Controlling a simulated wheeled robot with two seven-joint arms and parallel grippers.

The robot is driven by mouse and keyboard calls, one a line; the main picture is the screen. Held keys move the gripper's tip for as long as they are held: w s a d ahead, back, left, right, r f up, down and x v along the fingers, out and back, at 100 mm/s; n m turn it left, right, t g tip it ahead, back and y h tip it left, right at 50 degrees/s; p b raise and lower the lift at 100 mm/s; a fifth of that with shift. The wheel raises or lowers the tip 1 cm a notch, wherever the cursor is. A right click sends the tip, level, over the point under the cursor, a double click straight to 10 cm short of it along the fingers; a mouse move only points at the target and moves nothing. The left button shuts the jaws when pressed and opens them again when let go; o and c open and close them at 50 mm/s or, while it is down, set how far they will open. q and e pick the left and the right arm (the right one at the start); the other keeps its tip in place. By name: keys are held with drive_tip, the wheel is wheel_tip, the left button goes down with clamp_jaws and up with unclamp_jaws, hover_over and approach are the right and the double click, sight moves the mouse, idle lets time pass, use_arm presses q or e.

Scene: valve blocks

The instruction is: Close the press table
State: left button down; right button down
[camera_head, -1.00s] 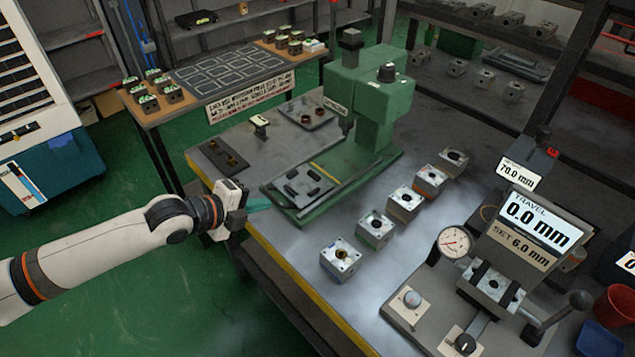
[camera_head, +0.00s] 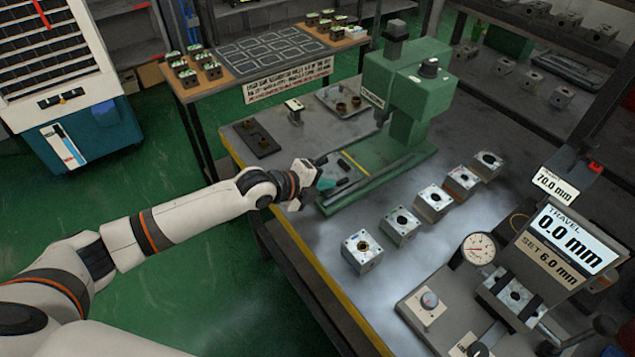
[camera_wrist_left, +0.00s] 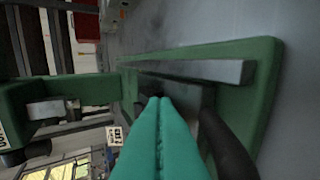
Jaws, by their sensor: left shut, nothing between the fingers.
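The green press (camera_head: 388,75) stands on the workbench, its long green base (camera_head: 410,158) reaching toward the left. The press table (camera_head: 344,182), a dark grey plate with black clamps, lies at the near left end of this base, partly hidden by my left gripper (camera_head: 326,184). The gripper is shut and empty, its teal fingertips at the table's outer end; I cannot tell if they touch it. In the left wrist view, the shut fingers (camera_wrist_left: 160,125) point along the green base, between the press column side and a dark rounded bar (camera_wrist_left: 228,140). My right gripper is out of view.
Several metal valve blocks (camera_head: 400,224) stand in a row right of the press. A gauge station with a travel display (camera_head: 567,238) sits at the right. A small dark plate (camera_head: 256,139) and a tray (camera_head: 342,103) lie behind the gripper on the bench.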

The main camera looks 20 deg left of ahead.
sight(357, 173)
use_arm(q)
drive_tip(key=shift+w+d, duration=0.1)
drive_tip(key=shift+w+d+b, duration=0.15)
drive_tip(key=shift+w+b, duration=0.1)
drive_tip(key=shift+b, duration=0.05)
drive_tip(key=w+d+b, duration=0.1)
drive_tip(key=w+d, duration=0.1)
drive_tip(key=w+d+b, duration=0.1)
drive_tip(key=w+b, duration=0.1)
drive_tip(key=w+d+b, duration=0.1)
drive_tip(key=w+d, duration=0.1)
drive_tip(key=w, duration=0.1)
drive_tip(key=shift+d+f+b, duration=0.2)
drive_tip(key=shift+d+b, duration=0.15)
drive_tip(key=shift+b, duration=0.05)
drive_tip(key=w+d, duration=0.1)
drive_tip(key=w, duration=0.1)
drive_tip(key=w+d+b, duration=0.1)
drive_tip(key=w+d, duration=0.1)
drive_tip(key=shift+r+b, duration=0.1)
drive_tip(key=shift+b, duration=0.2)
drive_tip(key=shift+w+d+r, duration=0.1)
drive_tip(key=shift+w, duration=0.05)
drive_tip(key=shift+r, duration=0.1)
drive_tip(key=shift+r, duration=0.1)
